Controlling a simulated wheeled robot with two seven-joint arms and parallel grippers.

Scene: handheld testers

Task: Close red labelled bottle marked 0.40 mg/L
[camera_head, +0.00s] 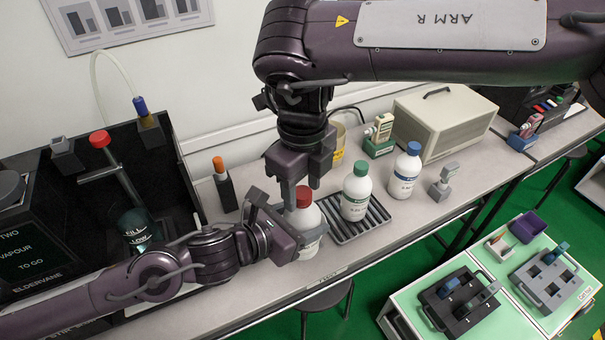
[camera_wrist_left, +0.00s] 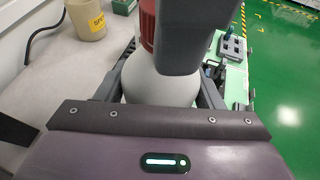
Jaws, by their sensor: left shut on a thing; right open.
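A white bottle with a red cap (camera_head: 306,215) stands upright at the front of the bench. Its label is mostly hidden and I cannot read its marking. My left gripper (camera_head: 298,236) is shut around the bottle's body from the left. In the left wrist view the white bottle (camera_wrist_left: 150,88) sits between its fingers, with the red cap (camera_wrist_left: 147,28) above. My right gripper (camera_head: 297,192) points down at the red cap from above and is open. One of its fingers stands in front of the cap in the left wrist view; I cannot tell whether they touch.
A green-capped bottle (camera_head: 356,192) stands on a dark ribbed tray (camera_head: 372,226), just right of the held bottle. A blue-capped bottle (camera_head: 405,171) and a grey device (camera_head: 442,183) stand farther right. A beige case (camera_head: 440,120) is behind. An orange-topped holder (camera_head: 224,184) stands left.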

